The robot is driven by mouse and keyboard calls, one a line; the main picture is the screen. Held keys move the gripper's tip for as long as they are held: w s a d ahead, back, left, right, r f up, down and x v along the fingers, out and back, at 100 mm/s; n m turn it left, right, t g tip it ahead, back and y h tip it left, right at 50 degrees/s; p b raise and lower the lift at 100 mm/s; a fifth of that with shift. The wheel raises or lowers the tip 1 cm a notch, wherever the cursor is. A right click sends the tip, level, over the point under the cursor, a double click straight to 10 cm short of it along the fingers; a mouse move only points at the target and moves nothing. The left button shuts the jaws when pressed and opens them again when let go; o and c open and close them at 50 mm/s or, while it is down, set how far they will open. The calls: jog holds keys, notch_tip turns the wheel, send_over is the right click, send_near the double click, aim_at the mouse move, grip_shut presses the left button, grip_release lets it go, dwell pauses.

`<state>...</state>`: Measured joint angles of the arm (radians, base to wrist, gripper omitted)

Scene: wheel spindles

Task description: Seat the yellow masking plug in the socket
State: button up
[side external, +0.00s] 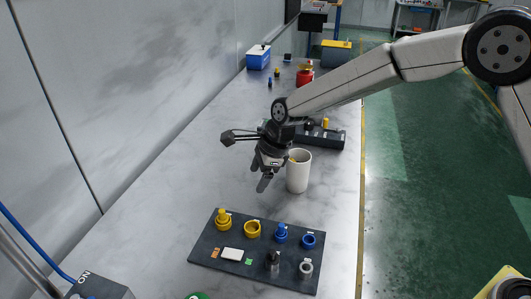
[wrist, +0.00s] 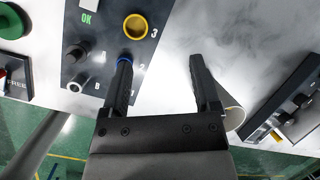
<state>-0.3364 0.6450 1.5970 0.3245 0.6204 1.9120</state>
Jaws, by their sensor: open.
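A yellow knobbed piece that looks like the plug (side external: 223,221) stands upright at the far left corner of the dark board (side external: 205,259). Beside it is an open yellow ring socket (side external: 252,229). My gripper (side external: 265,182) is open and empty, above the table behind the board. In the wrist view my gripper (wrist: 160,62) has a clear gap between its fingers, and the left finger partly hides a blue part.
A white cup (side external: 298,173) stands close to the right of my gripper. A black rack (side external: 332,138) with a yellow part (side external: 325,122) lies behind it. The board also holds a blue plug (side external: 281,233), a blue ring (side external: 308,240) and grey parts (side external: 305,269). Table left of my gripper is clear.

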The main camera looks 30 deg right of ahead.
jog(key=s+d+n+h, duration=0.3)
jog(key=s+d+n, duration=1.7)
jog(key=s, duration=0.3)
jog(key=shift+d+f+n, duration=0.3)
jog(key=shift+d+n, duration=0.1)
jog(key=shift+d, duration=0.25)
jog(key=shift+w, duration=0.1)
